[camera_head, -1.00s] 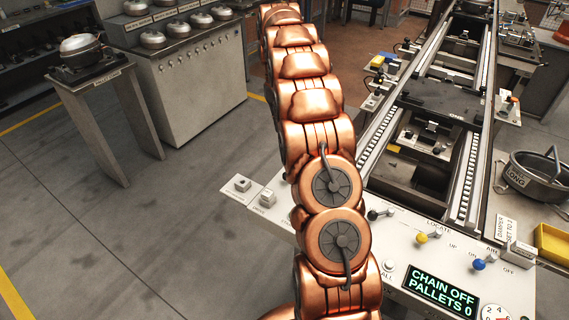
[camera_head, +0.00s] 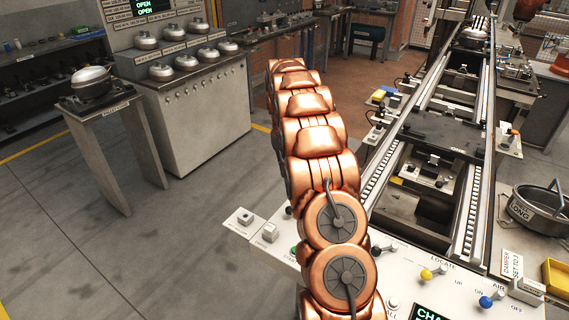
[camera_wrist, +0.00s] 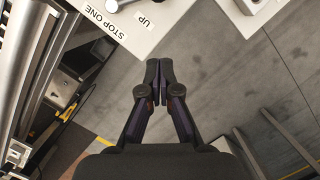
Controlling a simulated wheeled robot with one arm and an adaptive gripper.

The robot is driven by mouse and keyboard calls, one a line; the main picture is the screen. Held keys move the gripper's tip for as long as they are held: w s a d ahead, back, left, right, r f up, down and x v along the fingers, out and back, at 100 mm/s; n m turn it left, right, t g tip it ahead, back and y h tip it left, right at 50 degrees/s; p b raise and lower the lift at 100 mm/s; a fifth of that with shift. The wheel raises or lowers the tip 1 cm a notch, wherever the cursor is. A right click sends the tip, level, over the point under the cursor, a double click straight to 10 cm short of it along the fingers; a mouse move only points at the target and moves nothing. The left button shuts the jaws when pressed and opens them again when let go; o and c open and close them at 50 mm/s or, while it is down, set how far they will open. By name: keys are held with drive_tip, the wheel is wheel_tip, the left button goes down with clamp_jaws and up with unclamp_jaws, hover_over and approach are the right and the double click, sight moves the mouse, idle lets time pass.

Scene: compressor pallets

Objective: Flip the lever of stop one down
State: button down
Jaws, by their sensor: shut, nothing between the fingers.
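In the wrist view, the label STOP ONE (camera_wrist: 104,20) is on a white panel (camera_wrist: 170,18), with the word UP (camera_wrist: 143,21) beside it. A small part of a metal lever (camera_wrist: 113,5) shows at the top edge; most of it is cut off, so its position cannot be told. My gripper (camera_wrist: 159,72) is shut and empty, its dark fingertips together just below the panel's edge in the picture, apart from the lever. In the head view my copper arm hides the gripper.
A conveyor (camera_head: 476,190) runs away at right, with a rail (camera_wrist: 40,75) close at left in the wrist view. A pan labelled LONG (camera_head: 537,208) stands at right. Open floor (camera_head: 90,235) lies left.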

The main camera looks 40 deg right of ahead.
drive_tip(key=p+x, duration=0.2)
drive_tip(key=x, duration=0.4)
drive_tip(key=shift+s+a+f, duration=0.1)
drive_tip(key=shift+s+f, duration=0.15)
drive_tip(key=shift+f, duration=0.1)
drive_tip(key=shift+s+a+p, duration=0.35)
drive_tip(key=shift+s, duration=0.25)
drive_tip(key=shift+s+a+f+p, duration=0.15)
drive_tip(key=shift+s+a+p, duration=0.05)
drive_tip(key=shift+s, duration=0.25)
drive_tip(key=shift+s+a+f+p, duration=0.2)
drive_tip(key=shift+s+a, duration=0.05)
drive_tip(key=shift+s, duration=0.25)
drive_tip(key=shift+a, duration=0.1)
drive_tip(key=shift+s+f, duration=0.1)
